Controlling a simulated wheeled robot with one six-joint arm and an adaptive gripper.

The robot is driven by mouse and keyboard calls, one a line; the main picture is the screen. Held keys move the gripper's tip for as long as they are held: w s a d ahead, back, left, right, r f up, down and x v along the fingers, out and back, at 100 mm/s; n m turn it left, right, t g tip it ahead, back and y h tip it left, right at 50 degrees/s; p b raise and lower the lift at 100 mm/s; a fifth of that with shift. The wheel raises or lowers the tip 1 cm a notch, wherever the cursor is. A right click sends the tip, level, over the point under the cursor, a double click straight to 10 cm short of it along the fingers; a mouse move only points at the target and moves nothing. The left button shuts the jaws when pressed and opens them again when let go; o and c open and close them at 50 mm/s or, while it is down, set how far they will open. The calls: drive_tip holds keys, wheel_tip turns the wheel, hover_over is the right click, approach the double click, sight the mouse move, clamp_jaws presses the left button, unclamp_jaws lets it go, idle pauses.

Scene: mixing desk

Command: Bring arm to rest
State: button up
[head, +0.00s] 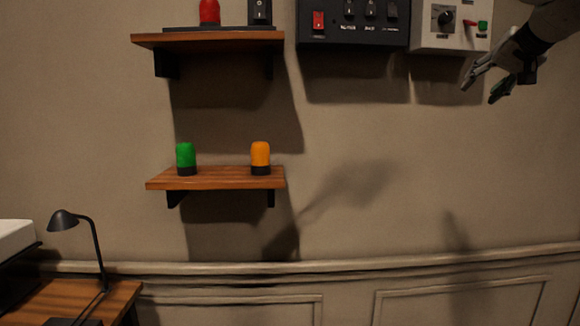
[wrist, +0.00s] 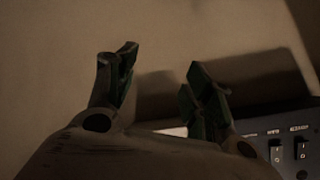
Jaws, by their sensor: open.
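My gripper (head: 486,82) is at the top right of the head view, in front of the wall and just below the light control box (head: 450,28). Its fingers point down and to the left. In the wrist view my gripper (wrist: 158,85) shows two fingers spread apart with nothing between them. Most of my arm is cut off by the right edge of the head view.
A dark switch panel (head: 352,38) hangs left of the light box; its switches show in the wrist view (wrist: 285,125). A lower shelf (head: 222,180) holds a green lamp (head: 186,157) and an orange lamp (head: 260,156). An upper shelf (head: 205,40) carries a red lamp (head: 209,12). A desk lamp (head: 64,220) stands lower left. The middle wall is clear.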

drive_tip(key=s+a+f+n+g, duration=0.3)
drive_tip(key=s+a+f, duration=0.2)
drive_tip(key=s+f, duration=0.7)
drive_tip(key=s+a+f+n+g, duration=0.3)
drive_tip(key=s+a+f+g, duration=0.1)
drive_tip(key=s+f, duration=0.9)
wheel_tip(320, 180, down, 5)
drive_tip(key=shift+a+r+g, duration=0.2)
drive_tip(key=shift+a+g, duration=0.1)
drive_tip(key=shift+a, duration=0.3)
